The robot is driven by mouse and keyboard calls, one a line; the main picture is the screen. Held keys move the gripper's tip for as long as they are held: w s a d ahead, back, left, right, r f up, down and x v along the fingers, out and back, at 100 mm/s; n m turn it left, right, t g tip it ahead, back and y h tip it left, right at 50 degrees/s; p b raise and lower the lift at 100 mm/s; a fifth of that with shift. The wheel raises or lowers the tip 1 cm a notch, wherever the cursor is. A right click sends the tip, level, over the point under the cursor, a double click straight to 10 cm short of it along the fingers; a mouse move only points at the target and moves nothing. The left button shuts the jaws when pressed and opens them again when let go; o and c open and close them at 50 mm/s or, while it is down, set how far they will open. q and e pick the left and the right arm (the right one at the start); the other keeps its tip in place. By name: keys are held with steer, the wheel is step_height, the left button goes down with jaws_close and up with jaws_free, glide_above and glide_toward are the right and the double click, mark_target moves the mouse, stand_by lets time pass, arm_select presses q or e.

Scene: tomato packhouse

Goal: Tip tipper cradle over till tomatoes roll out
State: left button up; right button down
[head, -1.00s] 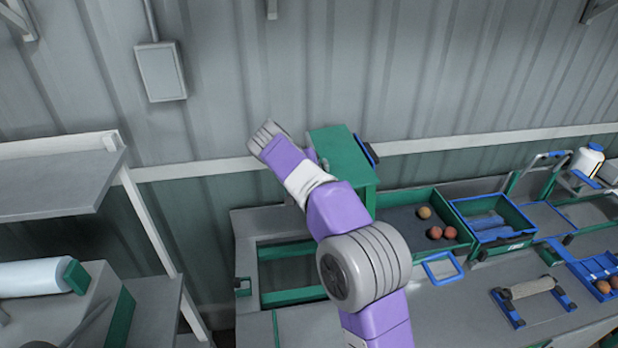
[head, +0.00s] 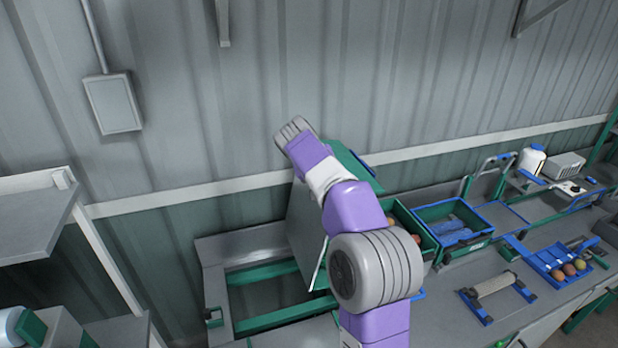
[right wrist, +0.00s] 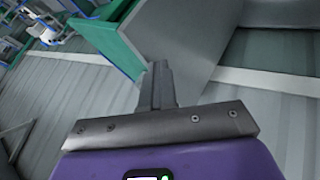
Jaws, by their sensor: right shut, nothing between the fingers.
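The tipper cradle, a grey panel (head: 303,225) with a green side (head: 350,166), stands steeply tilted over the right end of its green frame (head: 265,322). My right arm crosses in front of it and hides part of it. In the right wrist view my right gripper (right wrist: 159,70) is shut and empty, its fingertips at the cradle's grey panel (right wrist: 190,40) and green edge (right wrist: 108,45); I cannot tell whether they touch. Reddish tomatoes (head: 417,238) show in the green tray (head: 400,212) right of the cradle, mostly hidden by my arm. My left gripper is not in view.
A green crate with a blue rim (head: 470,243) stands right of the tray. Farther right are a roller stand (head: 494,286), a blue tray (head: 540,262) with several fruits and a white bottle (head: 531,160). A corrugated wall (head: 400,80) closes off the back.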

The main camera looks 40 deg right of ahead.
steer(key=shift+s+d+r, duration=0.4)
steer(key=shift+s+d, duration=0.05)
steer(key=shift+d, duration=0.3)
steer(key=w+a+v, duration=0.1)
steer(key=w+v, duration=0.1)
steer(key=v, duration=1)
steer(key=shift+a+f, duration=0.2)
steer(key=shift+a, duration=0.1)
steer(key=shift+s, duration=0.25)
